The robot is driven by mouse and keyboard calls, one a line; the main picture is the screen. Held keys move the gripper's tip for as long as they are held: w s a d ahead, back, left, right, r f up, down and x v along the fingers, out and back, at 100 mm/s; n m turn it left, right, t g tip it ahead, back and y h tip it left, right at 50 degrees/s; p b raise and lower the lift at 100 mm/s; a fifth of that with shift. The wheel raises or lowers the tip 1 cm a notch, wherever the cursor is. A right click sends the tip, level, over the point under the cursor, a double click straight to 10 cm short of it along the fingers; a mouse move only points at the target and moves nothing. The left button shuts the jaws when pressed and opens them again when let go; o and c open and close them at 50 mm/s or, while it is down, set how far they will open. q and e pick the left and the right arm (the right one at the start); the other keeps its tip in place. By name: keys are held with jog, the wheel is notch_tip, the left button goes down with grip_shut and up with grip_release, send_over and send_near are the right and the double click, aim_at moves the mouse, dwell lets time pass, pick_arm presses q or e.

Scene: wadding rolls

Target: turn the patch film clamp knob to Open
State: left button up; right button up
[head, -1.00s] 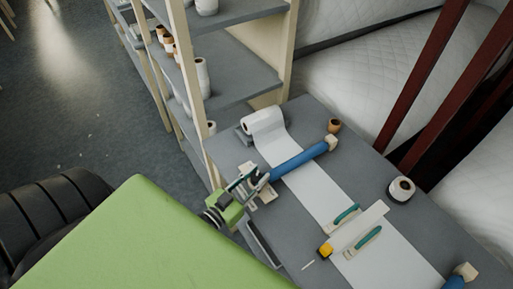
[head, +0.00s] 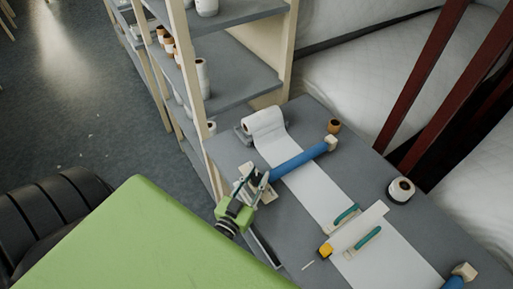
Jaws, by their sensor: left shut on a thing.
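The patch film is a white strip (head: 311,188) running from a white roll (head: 263,121) down to the right across the grey table. A blue bar (head: 300,158) crosses it near the roll, with a pale block at its far end. My left gripper (head: 254,178), green with dark fingers, is at the bar's near end. It is shut on a small part there, apparently the clamp knob, which the fingers mostly hide. Pale pieces of the fitting show around the fingers. No Open marking is readable. My right gripper is not in view.
A white roll (head: 401,189) and a small brown roll (head: 334,126) stand on the table (head: 384,173). Shelves (head: 238,80) with rolls stand behind.

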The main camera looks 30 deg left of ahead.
pick_arm(q)
jog(key=o, duration=1.1)
jog(key=shift+o, duration=0.2)
jog(key=s+d, duration=0.1)
jog(key=s, duration=1.1)
jog(key=shift+d, duration=0.3)
jog(key=shift+w, duration=0.1)
